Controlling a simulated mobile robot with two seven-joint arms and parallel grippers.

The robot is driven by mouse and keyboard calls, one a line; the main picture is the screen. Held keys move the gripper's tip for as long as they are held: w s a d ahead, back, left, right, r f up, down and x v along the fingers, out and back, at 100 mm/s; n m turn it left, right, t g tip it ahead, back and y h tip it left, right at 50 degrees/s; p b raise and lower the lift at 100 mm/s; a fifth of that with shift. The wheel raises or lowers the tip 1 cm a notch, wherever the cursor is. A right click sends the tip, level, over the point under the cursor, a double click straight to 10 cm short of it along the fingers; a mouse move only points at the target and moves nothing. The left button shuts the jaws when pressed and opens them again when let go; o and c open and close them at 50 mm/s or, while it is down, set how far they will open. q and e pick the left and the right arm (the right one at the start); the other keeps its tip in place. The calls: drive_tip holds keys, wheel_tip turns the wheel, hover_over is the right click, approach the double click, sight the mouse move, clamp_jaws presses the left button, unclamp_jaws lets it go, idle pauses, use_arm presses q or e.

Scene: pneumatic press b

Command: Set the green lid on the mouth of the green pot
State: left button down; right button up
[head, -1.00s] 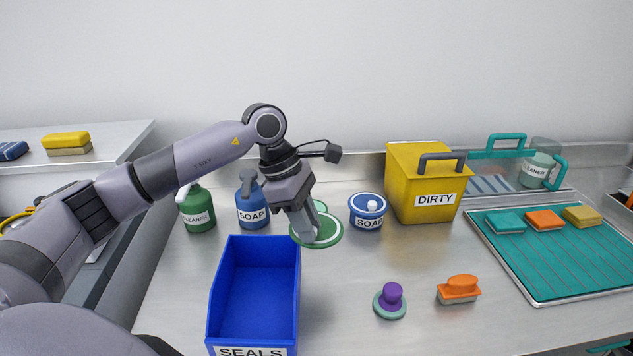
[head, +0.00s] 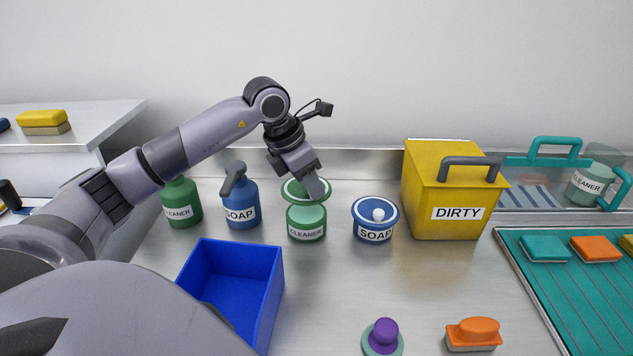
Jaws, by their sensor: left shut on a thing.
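The green pot (head: 306,223), labelled CLEANER, stands upright on the steel counter between the blue soap bottle and the blue soap pot. My left gripper (head: 314,191) is just above the pot, shut on the green lid (head: 293,190). The lid is a green disc with a pale ring, and it looks tilted over the pot's mouth. The gripper's fingers cover part of the lid. I cannot tell whether the lid touches the rim. My right gripper is not in view.
A green cleaner bottle (head: 181,203) and a blue soap bottle (head: 240,203) stand left of the pot. The lidded blue soap pot (head: 373,232) and yellow DIRTY bin (head: 456,195) stand right. A blue bin (head: 262,283) is in front.

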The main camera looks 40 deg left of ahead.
sight(306, 199)
use_arm(q)
drive_tip(key=shift+s, duration=0.15)
drive_tip(key=shift+f+b, duration=0.65)
drive_tip(key=shift+f, duration=0.1)
wheel_tip(306, 199, down, 4)
drive_tip(key=b, duration=0.2)
drive_tip(key=shift+r+b, duration=0.25)
drive_tip(key=shift+b, duration=0.05)
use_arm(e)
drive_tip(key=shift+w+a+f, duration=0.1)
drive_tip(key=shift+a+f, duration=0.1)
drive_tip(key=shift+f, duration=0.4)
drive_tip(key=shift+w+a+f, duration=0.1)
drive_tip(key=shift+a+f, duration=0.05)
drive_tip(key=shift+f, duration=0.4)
use_arm(q)
drive_tip(key=shift+f, duration=0.3)
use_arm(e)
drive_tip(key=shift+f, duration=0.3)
use_arm(q)
drive_tip(key=c, duration=0.9)
unclamp_jaws()
